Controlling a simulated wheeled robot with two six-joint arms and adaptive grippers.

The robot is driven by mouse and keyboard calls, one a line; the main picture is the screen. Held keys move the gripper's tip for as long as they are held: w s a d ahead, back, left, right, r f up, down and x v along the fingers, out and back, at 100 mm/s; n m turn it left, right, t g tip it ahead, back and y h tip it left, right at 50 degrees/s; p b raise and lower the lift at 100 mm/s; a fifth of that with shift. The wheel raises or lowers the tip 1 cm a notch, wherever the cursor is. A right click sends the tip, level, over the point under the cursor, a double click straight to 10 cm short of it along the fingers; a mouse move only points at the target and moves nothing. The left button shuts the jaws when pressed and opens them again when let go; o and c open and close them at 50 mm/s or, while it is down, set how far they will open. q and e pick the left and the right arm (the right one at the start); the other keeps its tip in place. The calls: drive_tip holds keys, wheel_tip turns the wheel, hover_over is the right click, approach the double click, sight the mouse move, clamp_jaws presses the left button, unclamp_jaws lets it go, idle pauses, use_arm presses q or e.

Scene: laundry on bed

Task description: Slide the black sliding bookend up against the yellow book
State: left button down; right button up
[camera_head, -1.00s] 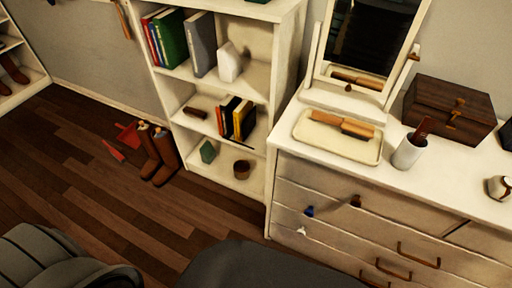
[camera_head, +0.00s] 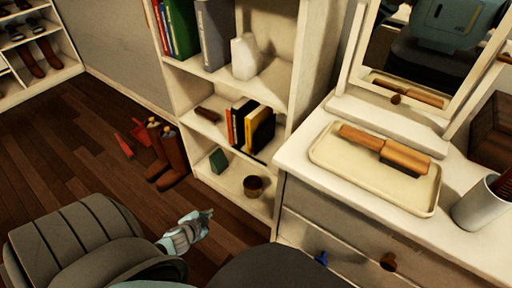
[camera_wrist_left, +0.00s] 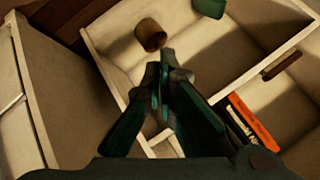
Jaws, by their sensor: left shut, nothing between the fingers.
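The yellow book (camera_head: 252,120) stands in a short row on the middle shelf of the white bookcase, with black and orange-red books to its left. A black upright piece (camera_head: 263,134) at the row's right end looks like the sliding bookend; I cannot tell whether a gap separates it from the yellow book. My left gripper (camera_head: 207,214) is shut and empty, low in front of the bookcase and clear of the row. In the left wrist view its closed fingers (camera_wrist_left: 161,85) point toward the lower shelf. An orange book (camera_wrist_left: 253,124) shows there; the bookend cannot be made out.
A brown pot (camera_head: 254,186) and green box (camera_head: 218,160) stand on the bottom shelf. A small brown object (camera_head: 207,114) lies left of the books. The dresser (camera_head: 300,205) with a tray (camera_head: 423,202) closes off the right. Boots (camera_head: 170,158) stand on the floor at left.

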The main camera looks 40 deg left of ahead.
use_arm(q)
drive_tip(key=w+r+m+t+b, duration=0.1)
drive_tip(key=w+m+t+b, duration=0.2)
drive_tip(key=w+b, duration=0.3)
drive_tip(key=w+d+r+m+t+h+b, duration=0.4)
drive_tip(key=w+d+r+m+t+b, duration=0.15)
drive_tip(key=w+r, duration=0.5)
use_arm(e)
drive_tip(key=w+a+f+t, duration=0.1)
drive_tip(key=w+a+f, duration=0.1)
drive_tip(key=w, duration=0.3)
wheel_tip(320, 180, down, 11)
drive_tip(key=s+d+p, duration=0.2)
drive_tip(key=s+p, duration=0.1)
drive_tip(key=p, duration=0.2)
use_arm(q)
drive_tip(key=w+a+f+b, duration=0.1)
drive_tip(key=w+a+b, duration=0.1)
drive_tip(key=w, duration=0.6)
drive_tip(key=shift+w+a+f, duration=0.25)
drive_tip(key=shift+w+a, duration=0.05)
drive_tip(key=shift+a, duration=0.5)
use_arm(e)
drive_tip(key=shift+w+a+r, duration=0.3)
drive_tip(key=shift+w+r, duration=0.4)
drive_tip(key=shift+r, duration=0.25)
drive_tip(key=shift+w+a+r, duration=0.25)
drive_tip(key=shift+w+r, duration=0.45)
drive_tip(key=shift+r, duration=0.2)
